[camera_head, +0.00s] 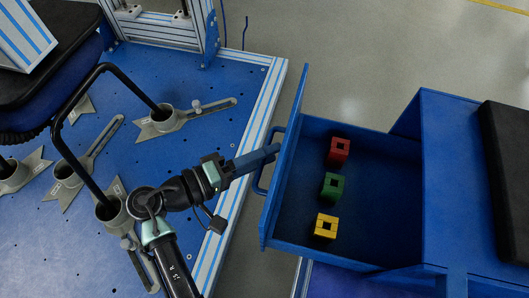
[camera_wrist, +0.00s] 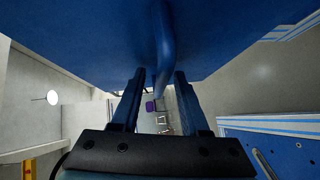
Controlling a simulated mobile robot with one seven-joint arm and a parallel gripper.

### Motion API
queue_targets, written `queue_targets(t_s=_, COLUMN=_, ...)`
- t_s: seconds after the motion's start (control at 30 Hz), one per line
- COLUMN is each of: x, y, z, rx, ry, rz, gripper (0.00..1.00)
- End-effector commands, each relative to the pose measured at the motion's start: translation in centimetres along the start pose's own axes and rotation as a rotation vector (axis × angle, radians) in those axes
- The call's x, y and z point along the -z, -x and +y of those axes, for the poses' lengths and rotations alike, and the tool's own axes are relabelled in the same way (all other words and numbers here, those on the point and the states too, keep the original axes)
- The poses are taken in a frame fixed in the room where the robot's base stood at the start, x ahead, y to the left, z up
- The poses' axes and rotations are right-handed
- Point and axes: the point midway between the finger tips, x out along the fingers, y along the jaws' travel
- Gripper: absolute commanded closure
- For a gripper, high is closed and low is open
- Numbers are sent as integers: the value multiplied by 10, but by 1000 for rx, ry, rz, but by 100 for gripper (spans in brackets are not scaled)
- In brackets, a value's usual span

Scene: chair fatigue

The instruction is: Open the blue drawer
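The blue drawer (camera_head: 350,250) is pulled out of the blue cabinet (camera_head: 447,190) in the head view, with its inside showing. Its front panel (camera_head: 285,165) faces left and carries a blue bar handle (camera_head: 262,178). My gripper (camera_head: 272,151) reaches from the left to the handle, its fingertips close to the front panel. In the wrist view the two dark blue fingers of my gripper (camera_wrist: 160,75) stand apart, and the handle (camera_wrist: 165,48) shows in the gap between them. I cannot tell whether either finger touches the handle.
Red (camera_head: 338,150), green (camera_head: 332,186) and yellow (camera_head: 326,227) blocks lie in the drawer. A blue worktable (camera_head: 190,75) with metal clamps and a bent black rod (camera_head: 115,78) is at left. A black pad (camera_head: 507,175) lies on the cabinet. Grey floor is clear at upper right.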

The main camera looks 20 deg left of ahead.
Motion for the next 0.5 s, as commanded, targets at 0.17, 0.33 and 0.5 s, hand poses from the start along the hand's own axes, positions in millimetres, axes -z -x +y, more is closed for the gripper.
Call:
queue_targets(t_s=0.17, x=0, y=0, z=0, rx=0, ry=0, rz=0, gripper=55)
queue_targets(t_s=0.33, x=0, y=1, z=0, rx=0, ry=1, rz=0, gripper=55)
queue_targets(t_s=0.5, x=1, y=19, z=2, rx=1, ry=3, rz=3, gripper=55)
